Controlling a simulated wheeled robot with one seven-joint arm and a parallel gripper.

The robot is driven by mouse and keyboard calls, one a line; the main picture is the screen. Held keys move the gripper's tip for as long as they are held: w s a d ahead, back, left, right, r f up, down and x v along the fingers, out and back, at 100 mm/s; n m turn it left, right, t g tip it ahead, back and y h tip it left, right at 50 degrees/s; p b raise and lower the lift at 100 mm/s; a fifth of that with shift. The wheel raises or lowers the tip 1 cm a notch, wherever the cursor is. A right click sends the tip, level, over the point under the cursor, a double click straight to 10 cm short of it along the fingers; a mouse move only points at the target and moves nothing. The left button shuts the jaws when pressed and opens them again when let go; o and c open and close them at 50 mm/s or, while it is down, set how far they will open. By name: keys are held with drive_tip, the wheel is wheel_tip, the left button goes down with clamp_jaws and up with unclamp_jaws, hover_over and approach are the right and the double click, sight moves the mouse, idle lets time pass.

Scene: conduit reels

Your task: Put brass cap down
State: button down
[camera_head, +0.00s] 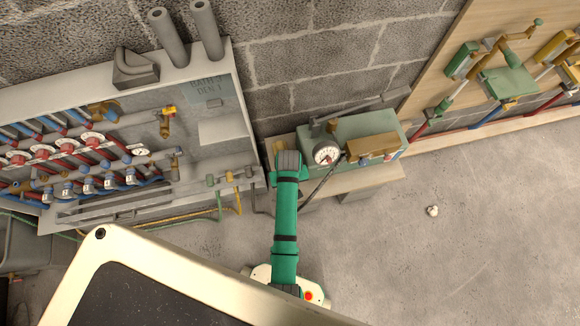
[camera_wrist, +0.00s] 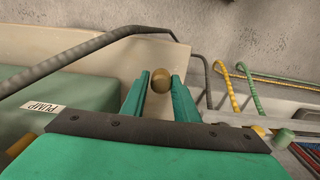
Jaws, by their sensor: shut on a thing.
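The brass cap (camera_wrist: 161,80) is a small round golden-brown piece in the wrist view. It sits between the tips of my two green fingers, and my gripper (camera_wrist: 160,84) is shut on it. Behind it is the pale bench top (camera_wrist: 109,61); I cannot tell whether the cap touches it. The green pump box (camera_wrist: 62,100), labelled PUMP, is to the left of my fingers. In the head view my green arm reaches up to the left side of the pump box (camera_head: 355,128); there the fingers and cap are hidden.
A grey hose (camera_wrist: 90,44) arches over the bench beside the fingers. The pump carries a dial gauge (camera_head: 326,154). A pale manifold panel (camera_head: 215,100) with pipes and valves stands at left. A wooden board (camera_head: 430,80) with green clamps is at right. The floor at right is mostly clear.

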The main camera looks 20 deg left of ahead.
drive_tip(key=shift+w+f, duration=0.4)
drive_tip(key=shift+f, duration=1.7)
drive_tip(key=c, duration=1.4)
unclamp_jaws()
drive_tip(key=shift+w, duration=0.1)
